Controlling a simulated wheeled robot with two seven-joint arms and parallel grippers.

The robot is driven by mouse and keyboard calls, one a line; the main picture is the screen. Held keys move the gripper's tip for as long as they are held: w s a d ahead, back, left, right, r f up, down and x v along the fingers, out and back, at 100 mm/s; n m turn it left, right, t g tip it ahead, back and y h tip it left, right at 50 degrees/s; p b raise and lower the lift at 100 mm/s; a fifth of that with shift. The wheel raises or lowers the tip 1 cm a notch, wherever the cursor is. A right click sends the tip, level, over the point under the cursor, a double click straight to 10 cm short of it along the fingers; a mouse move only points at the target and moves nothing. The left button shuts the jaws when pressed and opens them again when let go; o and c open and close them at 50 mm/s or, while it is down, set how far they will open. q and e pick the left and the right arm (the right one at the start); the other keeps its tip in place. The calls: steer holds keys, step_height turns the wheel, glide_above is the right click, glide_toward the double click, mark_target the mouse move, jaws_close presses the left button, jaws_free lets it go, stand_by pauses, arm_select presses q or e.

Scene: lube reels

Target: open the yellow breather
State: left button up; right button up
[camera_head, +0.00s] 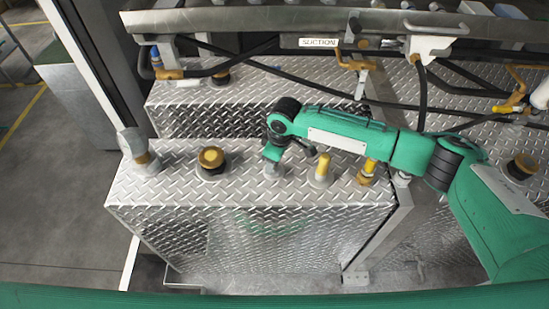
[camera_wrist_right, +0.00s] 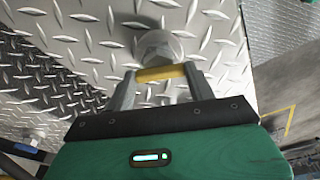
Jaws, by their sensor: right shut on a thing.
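My right gripper (camera_head: 272,160) reaches from the right over the front tread-plate tank. In the right wrist view its two fingers (camera_wrist_right: 160,82) are shut on a yellow piece, the breather's yellow part (camera_wrist_right: 160,72). A round grey metal fitting (camera_wrist_right: 158,46) stands on the tread plate just beyond it. In the head view the hand hides the held yellow part, and a grey base (camera_head: 275,171) shows below it. I cannot tell whether the yellow part is turned or lifted off its base. My left gripper is not in view.
On the tank (camera_head: 150,195) stand a yellow-topped black cap (camera_head: 211,158), a yellow upright fitting (camera_head: 322,168) and a yellow-orange fitting (camera_head: 367,171). A grey fitting (camera_head: 146,162) stands at the left. Black hoses and a rail with a SUCTION label (camera_head: 318,43) run behind.

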steer(key=shift+n, duration=1)
steer(key=shift+n+g, duration=0.4)
steer(key=shift+n, duration=1.2)
steer(key=o, duration=1.1)
steer(key=shift+c, duration=0.2)
